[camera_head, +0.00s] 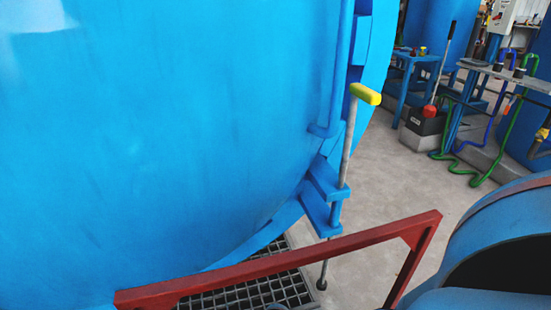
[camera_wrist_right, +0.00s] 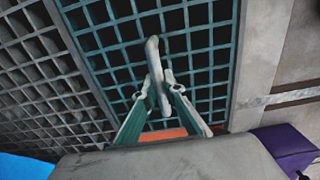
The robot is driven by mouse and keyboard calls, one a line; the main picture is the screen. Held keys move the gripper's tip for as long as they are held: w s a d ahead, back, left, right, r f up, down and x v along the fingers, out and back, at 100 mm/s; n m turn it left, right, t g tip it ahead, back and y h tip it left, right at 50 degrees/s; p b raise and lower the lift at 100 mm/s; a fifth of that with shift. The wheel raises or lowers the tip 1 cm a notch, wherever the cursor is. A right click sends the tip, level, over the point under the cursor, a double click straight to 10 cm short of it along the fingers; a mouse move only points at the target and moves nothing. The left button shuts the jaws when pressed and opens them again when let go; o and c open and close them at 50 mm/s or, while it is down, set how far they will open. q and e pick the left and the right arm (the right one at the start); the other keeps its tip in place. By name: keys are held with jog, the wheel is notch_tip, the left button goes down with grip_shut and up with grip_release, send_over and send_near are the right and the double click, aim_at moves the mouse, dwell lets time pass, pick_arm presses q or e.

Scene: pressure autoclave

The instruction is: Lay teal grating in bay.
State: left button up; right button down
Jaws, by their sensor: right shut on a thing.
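The teal grating (camera_wrist_right: 204,46) fills the middle of the right wrist view, with a teal frame and dark square openings. A pale grey bar-like handle (camera_wrist_right: 153,62) stands over it. My right gripper (camera_wrist_right: 158,88) is shut on this handle, above the grating's middle. Whether the grating is resting or lifted cannot be told. A grey grating (camera_wrist_right: 42,75) lies along its left side, and a grey edge (camera_wrist_right: 243,66) runs along its right. The teal grating cannot be made out in the head view. My left gripper is in neither view.
In the head view a large blue vessel (camera_head: 160,130) fills the left. A red railing (camera_head: 290,258) crosses low in front of dark floor grating (camera_head: 255,292). A yellow-ended lever (camera_head: 366,94) stands beside the vessel. Concrete floor (camera_head: 385,190) is clear beyond; hoses (camera_head: 482,165) lie at right.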

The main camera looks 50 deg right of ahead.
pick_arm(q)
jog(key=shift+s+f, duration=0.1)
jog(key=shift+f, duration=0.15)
pick_arm(e)
jog(key=shift+w, duration=0.15)
